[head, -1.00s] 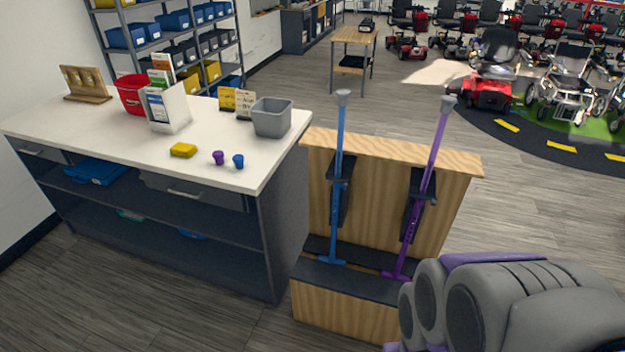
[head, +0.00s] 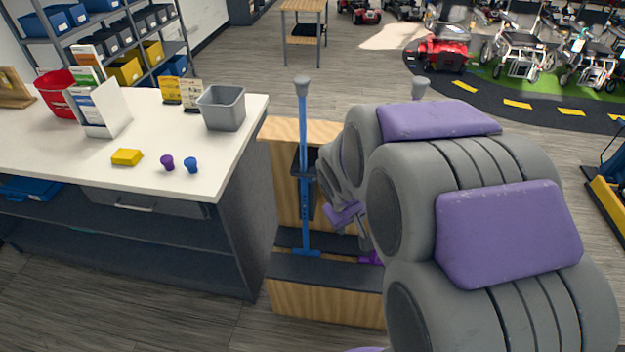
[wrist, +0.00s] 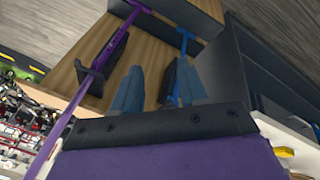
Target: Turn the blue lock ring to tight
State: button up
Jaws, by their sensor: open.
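The blue pole (head: 303,125) stands upright against a wooden stand in the head view, with a grey top and a dark bracket at mid-height. Its lock ring is too small to make out clearly. In the wrist view the blue pole (wrist: 184,42) runs down behind my right-hand finger. My gripper (wrist: 158,88) is open and empty, its two fingers apart. The pole is beyond the fingertips, nearer the right one. In the head view my arm covers most of the purple pole, which shows in the wrist view (wrist: 104,58).
The wooden stand (head: 285,195) has a dark base ledge. A white counter (head: 215,165) to its left holds a grey bin (head: 222,108), a yellow block (head: 127,157), and small purple (head: 167,162) and blue (head: 191,165) knobs.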

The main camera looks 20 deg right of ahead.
jog(key=w+d+f+n+t+y+p, duration=0.1)
jog(key=w+d+f+n+t+y, duration=0.15)
jog(key=w+d+f+t, duration=0.75)
notch_tip(320, 180, down, 6)
jog(key=w+f+t+y+p, duration=0.1)
jog(key=w+t+y+p, duration=0.1)
jog(key=w+t+y, duration=0.3)
jog(key=a+b+x, duration=0.1)
jog(key=b+x, duration=0.2)
jog(key=x, duration=1)
jog(key=shift+w+a+g+y, duration=0.2)
jog(key=shift+a+g+y, duration=0.15)
jog(key=shift+y, duration=0.1)
jog(key=shift+n, duration=0.25)
grip_shut()
